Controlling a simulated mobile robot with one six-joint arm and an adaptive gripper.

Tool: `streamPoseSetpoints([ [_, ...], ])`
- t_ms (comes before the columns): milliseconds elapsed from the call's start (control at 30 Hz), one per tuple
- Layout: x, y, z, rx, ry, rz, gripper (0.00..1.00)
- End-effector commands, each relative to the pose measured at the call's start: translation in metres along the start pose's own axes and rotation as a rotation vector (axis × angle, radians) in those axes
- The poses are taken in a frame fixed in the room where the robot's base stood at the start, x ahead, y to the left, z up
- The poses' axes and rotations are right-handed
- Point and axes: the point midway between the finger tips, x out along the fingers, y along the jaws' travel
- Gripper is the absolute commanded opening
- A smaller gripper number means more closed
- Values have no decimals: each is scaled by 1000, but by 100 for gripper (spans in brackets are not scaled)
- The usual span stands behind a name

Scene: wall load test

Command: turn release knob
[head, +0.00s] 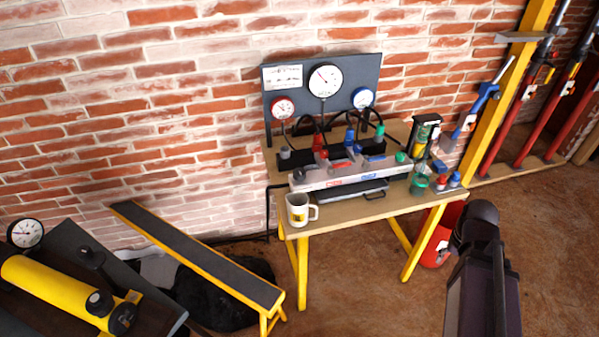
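No single knob is clearly marked as the release knob at this size. A hand-pump-like yellow cylinder (55,288) lies at the lower left, with a black knob (99,303) near its right end and a dark round part at its tip. A silver valve block (350,173) on the wooden table (350,220) carries several small knobs, among them a black knob (299,175) at its left and a green knob (401,157) at its right. A dark part of my arm rises at the lower right, apart from the table. My gripper's fingers are not visible.
A gauge panel (292,104) stands at the table's back by the brick wall. A white mug (298,210) stands at the front left corner. A yellow-edged bench (200,255) lies between pump and table. A red container (437,246) stands under the table's right side.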

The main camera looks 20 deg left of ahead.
Motion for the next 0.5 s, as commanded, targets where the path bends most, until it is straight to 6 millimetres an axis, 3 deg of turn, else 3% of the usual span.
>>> streamPoseSetpoints([
  [33, -4, -6, -10, -1, 0, 0, 92],
  [67, -5, -10, -14, 0, 0, 0, 99],
  [267, -19, -54, -57, 6, 0, 0, 99],
  [500, -37, -133, -111, 20, 0, 0, 99],
])
